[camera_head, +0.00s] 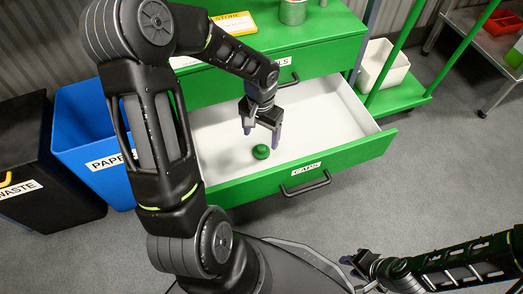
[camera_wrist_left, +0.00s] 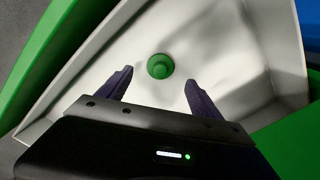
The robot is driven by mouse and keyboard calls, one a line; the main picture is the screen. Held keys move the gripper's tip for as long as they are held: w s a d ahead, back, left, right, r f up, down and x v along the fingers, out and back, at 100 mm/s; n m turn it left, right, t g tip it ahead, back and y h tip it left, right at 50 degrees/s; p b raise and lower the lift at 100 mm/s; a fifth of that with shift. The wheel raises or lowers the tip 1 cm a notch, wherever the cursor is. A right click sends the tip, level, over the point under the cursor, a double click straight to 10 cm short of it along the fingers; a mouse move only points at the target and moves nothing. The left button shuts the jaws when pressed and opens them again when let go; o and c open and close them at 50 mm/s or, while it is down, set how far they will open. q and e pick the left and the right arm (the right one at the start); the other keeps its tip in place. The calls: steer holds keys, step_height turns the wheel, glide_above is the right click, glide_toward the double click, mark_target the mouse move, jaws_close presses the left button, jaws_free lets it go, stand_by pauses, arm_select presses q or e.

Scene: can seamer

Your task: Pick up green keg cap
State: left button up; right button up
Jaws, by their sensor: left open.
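The green keg cap (camera_head: 261,152) lies alone on the white floor of the open drawer labelled CAPS (camera_head: 310,172). My left gripper (camera_head: 261,132) reaches down into the drawer, above the cap, with its fingers open and empty. In the left wrist view the cap (camera_wrist_left: 160,66) shows beyond the gap between the two dark fingertips (camera_wrist_left: 158,82), apart from both. My right gripper (camera_head: 357,265) is low at the lower right, far from the drawer; its jaw state is too small to tell.
The drawer's white side walls and green front (camera_head: 240,190) surround the cap. A blue paper bin (camera_head: 88,125) and a black waste bin (camera_head: 30,160) stand at left. A metal can (camera_head: 292,12) stands on the green cabinet top. A white bin (camera_head: 382,66) sits on a green shelf at right.

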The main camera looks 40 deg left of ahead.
mark_target(261, 147)
arm_select(q)
steer(key=shift+f, duration=1)
steer(key=shift+w+a+f+b, duration=0.15)
steer(key=shift+f+b, duration=0.6)
steer(key=shift+f, duration=0.6)
steer(key=shift+w+d+f+b, duration=0.1)
steer(key=shift+f+b, duration=0.65)
steer(key=shift+f, duration=0.55)
steer(key=shift+c, duration=0.3)
steer(key=c, duration=1.4)
